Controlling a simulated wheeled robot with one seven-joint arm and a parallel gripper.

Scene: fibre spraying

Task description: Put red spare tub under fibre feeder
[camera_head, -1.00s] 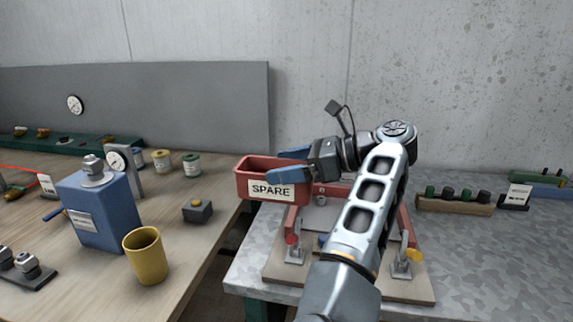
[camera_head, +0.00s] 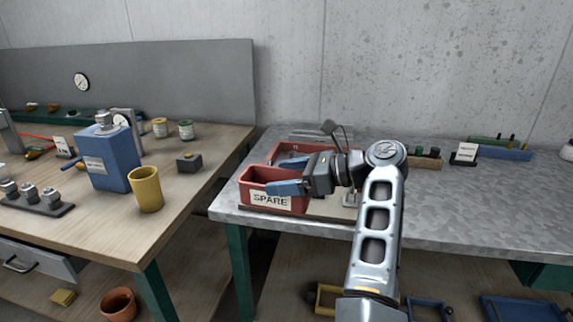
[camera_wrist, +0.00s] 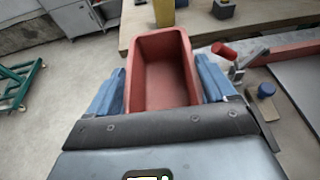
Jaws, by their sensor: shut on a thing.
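The red tub labelled SPARE (camera_head: 261,176) is held upright by my gripper (camera_head: 284,187) at the front left of the metal bench. In the wrist view the tub (camera_wrist: 162,58) is empty, with the blue fingers of my gripper (camera_wrist: 160,88) closed along its two long sides. The head view alone does not show whether the tub touches anything below. No part in view is clearly marked as the fibre feeder, so I cannot tell which it is.
A red-framed clamp fixture (camera_head: 297,150) lies on the metal bench (camera_head: 440,208), partly hidden by tub and arm. The wooden bench (camera_head: 100,232) holds a blue box (camera_head: 113,162), a yellow cup (camera_head: 147,190) and a small dark block (camera_head: 189,163). A floor gap separates the benches.

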